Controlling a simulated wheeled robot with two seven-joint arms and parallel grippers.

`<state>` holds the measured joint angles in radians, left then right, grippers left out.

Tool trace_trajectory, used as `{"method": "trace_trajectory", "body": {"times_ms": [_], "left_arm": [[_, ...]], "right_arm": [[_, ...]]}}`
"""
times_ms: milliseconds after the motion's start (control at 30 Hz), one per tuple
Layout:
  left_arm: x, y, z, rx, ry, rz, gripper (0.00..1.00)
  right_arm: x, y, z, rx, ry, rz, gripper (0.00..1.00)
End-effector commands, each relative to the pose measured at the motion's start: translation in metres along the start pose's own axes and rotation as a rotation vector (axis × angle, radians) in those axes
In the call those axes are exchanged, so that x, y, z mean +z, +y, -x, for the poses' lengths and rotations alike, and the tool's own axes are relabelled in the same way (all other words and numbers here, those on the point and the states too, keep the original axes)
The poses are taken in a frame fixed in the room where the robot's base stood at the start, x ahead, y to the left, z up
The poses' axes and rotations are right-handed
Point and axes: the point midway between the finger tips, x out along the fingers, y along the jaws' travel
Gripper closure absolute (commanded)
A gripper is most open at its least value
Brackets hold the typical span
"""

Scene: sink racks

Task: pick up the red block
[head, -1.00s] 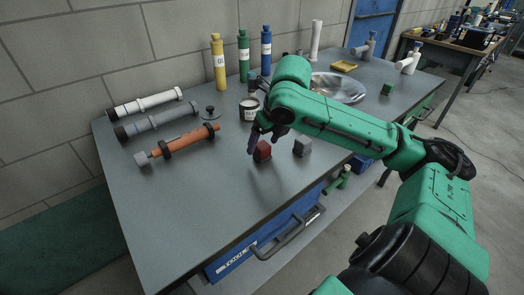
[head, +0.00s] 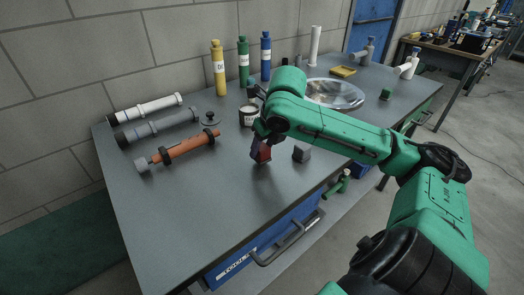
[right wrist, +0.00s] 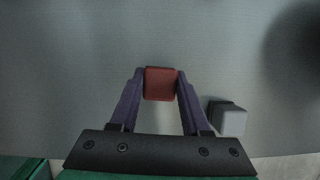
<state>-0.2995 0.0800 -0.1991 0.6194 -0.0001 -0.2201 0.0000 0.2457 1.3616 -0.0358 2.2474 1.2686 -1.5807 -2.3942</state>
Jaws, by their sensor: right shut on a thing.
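The red block (head: 262,154) is near the front middle of the grey table (head: 185,215) in the head view. My right gripper (head: 258,152) is shut on it, coming down from above. In the right wrist view the red block (right wrist: 160,84) sits between the two fingertips (right wrist: 160,88), with a finger against each side. Whether the block is clear of the tabletop is hard to tell. My left gripper is not in view.
A grey block (head: 301,153) stands just right of the red block. A white-and-black jar (head: 249,115) is behind. Pipe assemblies (head: 185,149) lie at left; bottles (head: 219,70) stand by the wall. A silver bowl (head: 335,94) is at back right. The front left tabletop is clear.

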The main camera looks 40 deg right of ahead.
Motion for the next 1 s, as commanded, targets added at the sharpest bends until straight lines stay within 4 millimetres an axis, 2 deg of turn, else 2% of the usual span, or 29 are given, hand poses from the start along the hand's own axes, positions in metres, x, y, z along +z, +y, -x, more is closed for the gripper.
{"method": "trace_trajectory", "body": {"times_ms": [200, 400, 500, 600, 867, 900, 967, 1000], "left_arm": [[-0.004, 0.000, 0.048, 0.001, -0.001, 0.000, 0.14], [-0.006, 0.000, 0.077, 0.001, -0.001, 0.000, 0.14], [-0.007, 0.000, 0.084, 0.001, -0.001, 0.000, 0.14], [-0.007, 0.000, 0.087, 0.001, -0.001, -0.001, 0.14], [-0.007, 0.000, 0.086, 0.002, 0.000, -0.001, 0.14], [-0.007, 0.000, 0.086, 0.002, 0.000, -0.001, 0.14], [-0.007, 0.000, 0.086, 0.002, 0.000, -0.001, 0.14], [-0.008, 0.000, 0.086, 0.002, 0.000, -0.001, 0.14]], "right_arm": [[0.035, 0.000, 0.082, 0.002, -0.012, -0.002, 1.00], [0.060, 0.001, 0.142, 0.004, -0.007, -0.002, 1.00], [0.067, 0.000, 0.161, 0.002, -0.005, -0.002, 1.00], [0.071, 0.000, 0.170, 0.001, -0.002, -0.001, 1.00], [0.071, 0.000, 0.172, 0.000, 0.000, -0.001, 1.00], [0.071, 0.000, 0.172, 0.000, 0.000, -0.001, 0.57], [0.071, 0.000, 0.172, 0.000, 0.000, -0.001, 0.80], [0.071, 0.000, 0.172, 0.000, 0.000, -0.001, 0.95]]}}
